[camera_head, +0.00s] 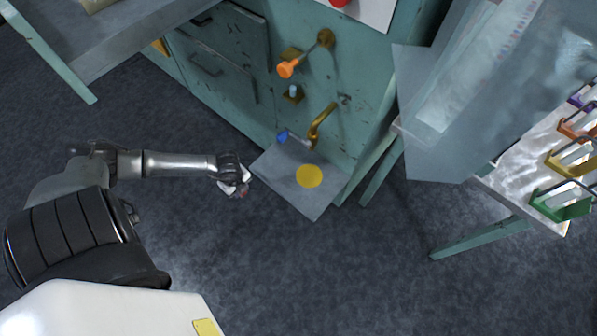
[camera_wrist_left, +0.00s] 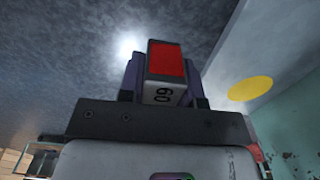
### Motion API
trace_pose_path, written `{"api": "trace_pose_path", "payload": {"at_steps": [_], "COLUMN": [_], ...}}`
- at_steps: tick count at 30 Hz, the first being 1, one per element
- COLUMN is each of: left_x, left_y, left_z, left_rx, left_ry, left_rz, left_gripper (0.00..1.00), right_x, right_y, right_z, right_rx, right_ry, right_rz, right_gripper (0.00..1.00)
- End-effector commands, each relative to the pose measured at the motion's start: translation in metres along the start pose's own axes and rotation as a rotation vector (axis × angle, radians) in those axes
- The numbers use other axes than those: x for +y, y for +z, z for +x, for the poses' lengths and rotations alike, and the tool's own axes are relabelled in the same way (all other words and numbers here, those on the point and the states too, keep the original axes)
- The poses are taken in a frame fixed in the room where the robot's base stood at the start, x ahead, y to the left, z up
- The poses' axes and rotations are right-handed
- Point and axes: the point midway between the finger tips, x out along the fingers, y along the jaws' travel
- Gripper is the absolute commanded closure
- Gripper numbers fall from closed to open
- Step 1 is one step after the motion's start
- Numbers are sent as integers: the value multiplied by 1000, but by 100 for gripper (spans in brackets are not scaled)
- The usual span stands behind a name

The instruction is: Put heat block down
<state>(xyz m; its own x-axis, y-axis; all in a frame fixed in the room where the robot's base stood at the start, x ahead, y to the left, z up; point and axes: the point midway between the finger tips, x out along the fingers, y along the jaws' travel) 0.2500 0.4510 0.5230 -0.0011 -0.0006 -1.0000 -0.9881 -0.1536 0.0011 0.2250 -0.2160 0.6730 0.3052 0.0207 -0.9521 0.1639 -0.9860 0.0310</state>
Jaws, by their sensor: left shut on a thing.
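The heat block (camera_wrist_left: 166,72) fills the middle of the left wrist view. It has a red top face and a white side marked "60". My left gripper (camera_wrist_left: 165,85) is shut on it, with a dark finger on either side. In the head view my left gripper (camera_head: 240,188) is small, just left of a grey shelf (camera_head: 318,200) with a yellow disc (camera_head: 309,176) on it. The block is mostly hidden there by the gripper. The yellow disc also shows in the left wrist view (camera_wrist_left: 251,89), to the right of the block and apart from it. My right gripper is not in view.
A teal cabinet (camera_head: 225,60) stands behind the shelf, with an orange-handled valve (camera_head: 288,69), a brass tap (camera_head: 322,122) and a blue handle (camera_head: 282,137) above the shelf. At right, a table holds coloured racks (camera_head: 565,205) behind a clear panel. Open floor lies in front.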

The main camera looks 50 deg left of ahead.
Motion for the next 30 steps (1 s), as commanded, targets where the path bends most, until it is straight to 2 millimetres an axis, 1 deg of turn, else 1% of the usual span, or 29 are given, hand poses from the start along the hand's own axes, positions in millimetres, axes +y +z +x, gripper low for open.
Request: {"api": "trace_pose_path", "payload": {"at_steps": [2, 5, 18, 24, 28, 30], "left_x": [-5, -21, -134, -178, -198, -194], "left_y": [5, 8, 13, 15, 16, 16], "left_z": [6, 8, 10, 8, 7, 18], "left_rx": [-2, -1, 1, 2, 2, 1], "left_ry": [-3, -8, -8, -6, -5, 0], "left_rz": [-35, -54, -56, -55, -54, -52], "left_gripper": [94, 94, 94, 94, 94, 94], "right_x": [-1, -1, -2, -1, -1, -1], "right_y": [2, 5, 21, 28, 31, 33], "right_z": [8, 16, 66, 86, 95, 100], "right_rx": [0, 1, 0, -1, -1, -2], "right_ry": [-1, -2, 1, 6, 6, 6], "right_rz": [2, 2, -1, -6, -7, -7], "right_gripper": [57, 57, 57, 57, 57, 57]}}
